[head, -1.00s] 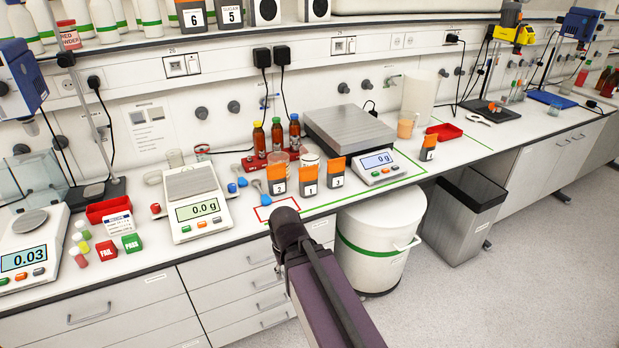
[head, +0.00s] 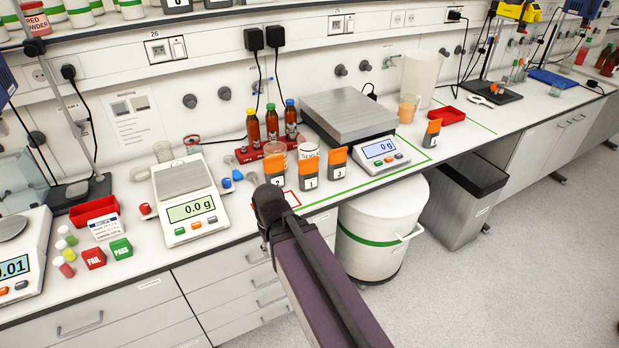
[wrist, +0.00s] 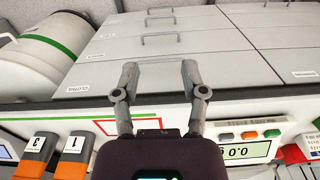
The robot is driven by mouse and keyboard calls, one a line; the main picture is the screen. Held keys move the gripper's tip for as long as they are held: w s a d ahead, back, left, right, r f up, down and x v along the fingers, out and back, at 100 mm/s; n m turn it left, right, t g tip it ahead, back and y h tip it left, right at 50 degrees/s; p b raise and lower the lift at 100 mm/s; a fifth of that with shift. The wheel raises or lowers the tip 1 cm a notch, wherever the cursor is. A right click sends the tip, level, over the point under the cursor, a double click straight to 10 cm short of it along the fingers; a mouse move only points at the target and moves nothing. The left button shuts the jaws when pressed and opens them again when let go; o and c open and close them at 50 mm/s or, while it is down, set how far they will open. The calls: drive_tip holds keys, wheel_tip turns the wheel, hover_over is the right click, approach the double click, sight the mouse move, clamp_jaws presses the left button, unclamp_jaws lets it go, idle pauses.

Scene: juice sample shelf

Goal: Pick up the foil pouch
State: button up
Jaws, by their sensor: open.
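I cannot pick out a foil pouch for certain. Several dark packs with orange tops and number labels stand on the bench: pack 2 (head: 275,172), pack 1 (head: 309,170), pack 3 (head: 337,164), and one farther right (head: 432,134). Pack 1 (wrist: 72,155) also shows at the lower left in the wrist view. My gripper (wrist: 159,70) is open and empty, its fingers seen against the drawer fronts and bench edge. In the head view my arm's end hides the fingers, just in front of pack 2.
A small balance (head: 190,215) stands left of the packs, a larger scale (head: 349,118) behind them. Bottles (head: 271,122) stand in a red rack. A red outline (head: 291,198) marks the bench near its front edge. A white bin (head: 375,240) stands below.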

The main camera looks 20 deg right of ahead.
drive_tip(key=shift+a, duration=0.1)
drive_tip(key=w+d+r+m+h, duration=0.3)
drive_tip(key=w+m, duration=0.3)
drive_tip(key=w, duration=0.3)
drive_tip(key=w+d+r+m+h, duration=0.3)
drive_tip(key=w+m+h, duration=0.3)
drive_tip(key=w, duration=0.3)
drive_tip(key=w+d+r+m+h, duration=0.4)
drive_tip(key=w+m, duration=0.2)
drive_tip(key=w, duration=0.3)
drive_tip(key=shift+w+r+m+g+h+b, duration=0.25)
drive_tip(key=shift+r+m+g+h+b, duration=0.05)
drive_tip(key=shift+g+b, duration=0.15)
drive_tip(key=shift+d+f, duration=0.1)
drive_tip(key=b, duration=0.3)
approach(308, 168)
drive_tip(key=w+d+r, duration=0.1)
drive_tip(key=d, duration=0.3)
drive_tip(key=shift+w+d+f, duration=0.1)
drive_tip(key=shift+w+d, duration=0.05)
drive_tip(key=shift+d, duration=0.35)
